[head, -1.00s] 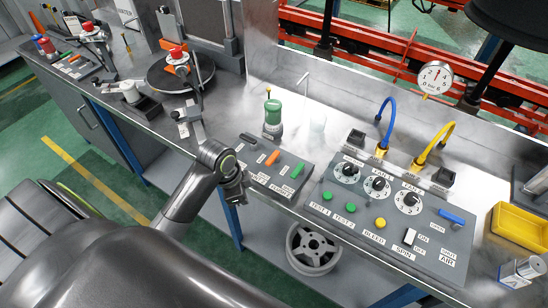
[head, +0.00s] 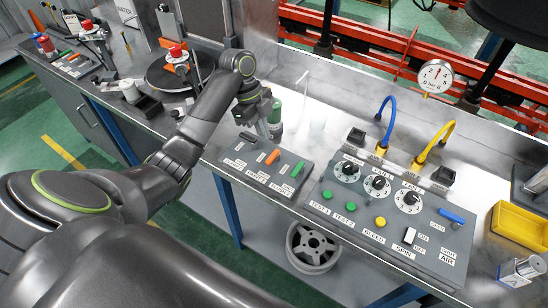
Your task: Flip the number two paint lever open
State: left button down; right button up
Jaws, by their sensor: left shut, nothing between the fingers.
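A grey lever panel (head: 262,184) sits at the front edge of the steel bench, with small labels too fine to read surely. It bears a dark lever (head: 249,137), an orange lever (head: 272,157) in the middle and a green lever (head: 297,169). The orange one appears to be number two. My left gripper (head: 266,132) is shut and empty, pointing down over the back of the panel, just behind the dark and orange levers in the picture. I cannot tell whether it touches a lever. My right gripper is out of view.
A green bottle (head: 275,113) stands close behind my left gripper, partly hidden. A larger panel (head: 384,229) with dials, buttons and hoses lies to the right. A yellow bin (head: 520,226) is at far right. A round turntable (head: 165,78) stands at the left.

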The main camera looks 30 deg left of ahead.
pick_arm(q)
jog(key=b, duration=0.3)
send_over(268, 160)
notch_tip(268, 160, down, 4)
jog(key=shift+w+f, duration=0.1)
jog(key=p+x, duration=0.1)
jog(key=x, duration=0.3)
jog(key=shift+d+f, duration=0.2)
jog(key=shift+f, duration=0.1)
jog(key=shift+d+f, duration=0.1)
jog(key=shift+f, duration=0.4)
